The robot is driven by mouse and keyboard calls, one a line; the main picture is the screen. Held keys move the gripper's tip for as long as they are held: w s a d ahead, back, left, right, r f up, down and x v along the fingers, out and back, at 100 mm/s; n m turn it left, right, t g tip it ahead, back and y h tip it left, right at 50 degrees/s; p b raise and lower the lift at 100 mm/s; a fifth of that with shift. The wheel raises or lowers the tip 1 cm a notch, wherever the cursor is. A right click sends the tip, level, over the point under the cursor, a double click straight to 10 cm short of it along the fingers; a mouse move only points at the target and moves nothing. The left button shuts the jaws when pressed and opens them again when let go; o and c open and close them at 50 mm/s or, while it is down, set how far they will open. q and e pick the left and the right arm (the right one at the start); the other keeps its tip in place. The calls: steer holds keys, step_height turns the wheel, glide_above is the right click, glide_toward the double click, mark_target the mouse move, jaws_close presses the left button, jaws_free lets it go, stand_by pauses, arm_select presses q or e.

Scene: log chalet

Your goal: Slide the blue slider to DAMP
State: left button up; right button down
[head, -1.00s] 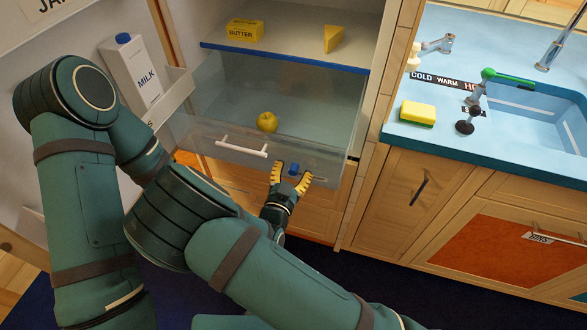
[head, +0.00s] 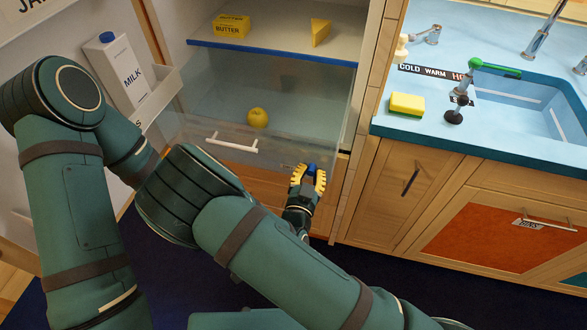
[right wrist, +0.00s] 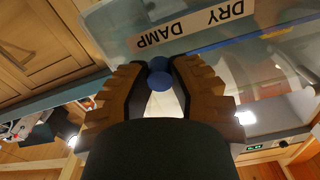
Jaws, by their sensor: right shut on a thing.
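The blue slider (head: 311,168) is at the lower right of the clear drawer front (head: 195,150). My right gripper (head: 309,180) is shut on it. In the right wrist view the blue slider (right wrist: 160,80) shows between the two ridged fingers of my right gripper (right wrist: 159,85). The strip label (right wrist: 190,28) reads DRY and DAMP upside down there, and the slider is beside the DAMP end. The slot under the slider is mostly hidden by the fingers. My left gripper is not in view.
The drawer has a white handle (head: 232,144) left of my right gripper, and a yellow apple (head: 257,118) in it. Butter (head: 231,26) and a cheese wedge (head: 320,32) are on the shelf above. A wooden cabinet (head: 398,190) stands to the right.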

steer(key=shift+s+d, duration=0.1)
steer(key=shift+d, duration=0.15)
steer(key=c, duration=0.8)
jaws_free()
steer(key=shift+d, duration=0.1)
steer(key=shift+s+a, duration=0.25)
steer(key=shift+s, duration=0.05)
steer(key=v, duration=0.7)
steer(key=shift+d, duration=0.1)
